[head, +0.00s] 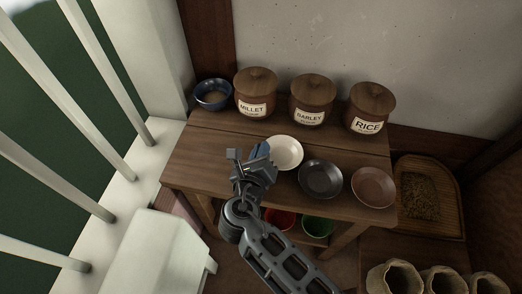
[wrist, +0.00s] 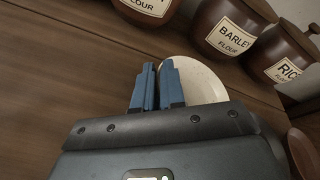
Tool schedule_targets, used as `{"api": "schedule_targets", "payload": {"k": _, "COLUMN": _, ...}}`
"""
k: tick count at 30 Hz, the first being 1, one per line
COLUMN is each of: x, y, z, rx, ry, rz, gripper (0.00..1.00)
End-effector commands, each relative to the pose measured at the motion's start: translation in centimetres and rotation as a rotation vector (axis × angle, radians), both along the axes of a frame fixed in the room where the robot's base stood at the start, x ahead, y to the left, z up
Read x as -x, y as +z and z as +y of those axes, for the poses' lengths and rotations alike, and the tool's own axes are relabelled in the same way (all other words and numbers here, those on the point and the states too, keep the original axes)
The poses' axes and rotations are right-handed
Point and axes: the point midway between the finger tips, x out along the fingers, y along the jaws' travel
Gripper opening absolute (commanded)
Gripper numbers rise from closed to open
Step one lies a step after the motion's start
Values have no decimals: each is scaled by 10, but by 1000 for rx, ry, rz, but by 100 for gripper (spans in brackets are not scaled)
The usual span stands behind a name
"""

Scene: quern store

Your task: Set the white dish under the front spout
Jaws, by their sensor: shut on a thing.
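The white dish (head: 287,151) is at the middle of the wooden table (head: 210,146), in front of the millet and barley jars. My gripper (head: 263,153) is at its left rim. In the wrist view, the blue fingers of my gripper (wrist: 158,72) are close together and shut on the near rim of the white dish (wrist: 203,82). The dish looks about level; I cannot tell whether it rests on the table or is just above it. I can make out no spout in either view.
Lidded jars marked millet (head: 256,91), barley (head: 312,98) and rice (head: 371,106) line the back. A blue bowl (head: 212,95) stands left of them. A black dish (head: 320,179) and a brown dish (head: 374,187) sit right of the white one. The table's left side is clear.

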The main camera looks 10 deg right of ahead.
Motion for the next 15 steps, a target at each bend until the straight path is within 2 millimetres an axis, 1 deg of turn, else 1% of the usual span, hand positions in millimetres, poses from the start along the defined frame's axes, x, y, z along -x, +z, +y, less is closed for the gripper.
{"api": "schedule_targets", "payload": {"k": 2, "x": 0, "y": -2, "z": 0, "rx": 1, "ry": -1, "rz": 0, "gripper": 0}}
{"api": "schedule_targets", "payload": {"k": 3, "x": 0, "y": -2, "z": 0, "rx": 1, "ry": -1, "rz": 0, "gripper": 12}}
{"api": "schedule_targets", "payload": {"k": 10, "x": 0, "y": -2, "z": 0, "rx": 0, "ry": 0, "rz": 0, "gripper": 34}}
{"api": "schedule_targets", "payload": {"k": 11, "x": 0, "y": -2, "z": 0, "rx": 0, "ry": 0, "rz": 0, "gripper": 35}}
{"api": "schedule_targets", "payload": {"k": 15, "x": 0, "y": -2, "z": 0, "rx": 1, "ry": 0, "rz": 0, "gripper": 35}}
